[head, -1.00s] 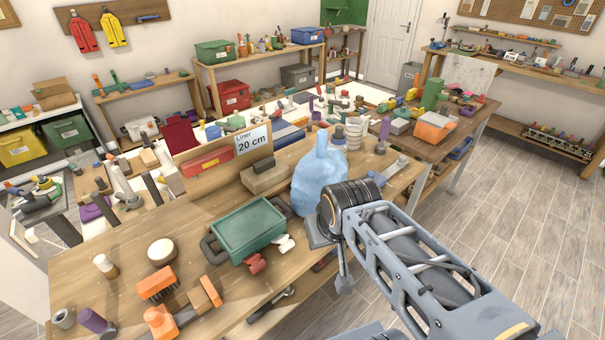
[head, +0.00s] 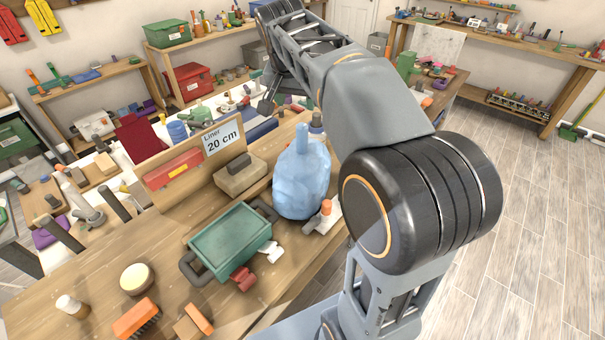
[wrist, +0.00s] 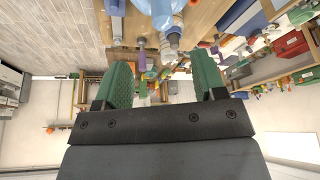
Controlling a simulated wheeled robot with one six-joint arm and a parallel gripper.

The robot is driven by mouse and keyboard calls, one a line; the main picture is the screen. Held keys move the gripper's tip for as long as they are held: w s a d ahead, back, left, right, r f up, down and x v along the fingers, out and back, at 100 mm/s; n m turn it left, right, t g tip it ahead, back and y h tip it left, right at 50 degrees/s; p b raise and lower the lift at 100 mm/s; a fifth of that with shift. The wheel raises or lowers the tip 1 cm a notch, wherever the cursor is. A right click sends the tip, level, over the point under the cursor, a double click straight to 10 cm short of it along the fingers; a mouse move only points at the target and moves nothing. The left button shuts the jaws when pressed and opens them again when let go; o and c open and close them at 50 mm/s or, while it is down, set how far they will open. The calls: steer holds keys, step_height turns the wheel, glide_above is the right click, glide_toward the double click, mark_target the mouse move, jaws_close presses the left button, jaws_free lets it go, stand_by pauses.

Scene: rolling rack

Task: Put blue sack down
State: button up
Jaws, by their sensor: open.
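The blue sack (head: 302,182), a pale blue translucent bag with a narrow twisted neck, stands upright on the wooden bench (head: 165,240) in the head view. It is right of the green tray and left of my arm. In the wrist view, part of the sack (wrist: 158,10) shows at the top edge, beyond the fingers. My gripper (wrist: 163,78) has its two green fingers spread wide with nothing between them. It is apart from the sack. My arm reaches up and over toward the back in the head view.
A green tray with dark handles (head: 232,240) sits close left of the sack. A tan block (head: 240,178) and a "Liner 20 cm" sign (head: 221,137) are behind it. An orange-topped item (head: 325,208) is close right. Bare bench lies left of the tray.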

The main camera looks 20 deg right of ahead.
mark_target(301, 126)
steer(key=x, duration=0.7)
steer(key=shift+w+d+r+p, duration=0.1)
steer(key=shift+w+d+p, duration=0.25)
steer(key=shift+w+p, duration=0.05)
steer(key=shift+p+x, duration=0.95)
steer(key=shift+x, duration=2.3)
steer(key=shift+s+a, duration=0.1)
steer(key=shift+a, duration=0.05)
steer(key=shift+c, duration=0.2)
jaws_close()
steer(key=shift+r, duration=0.1)
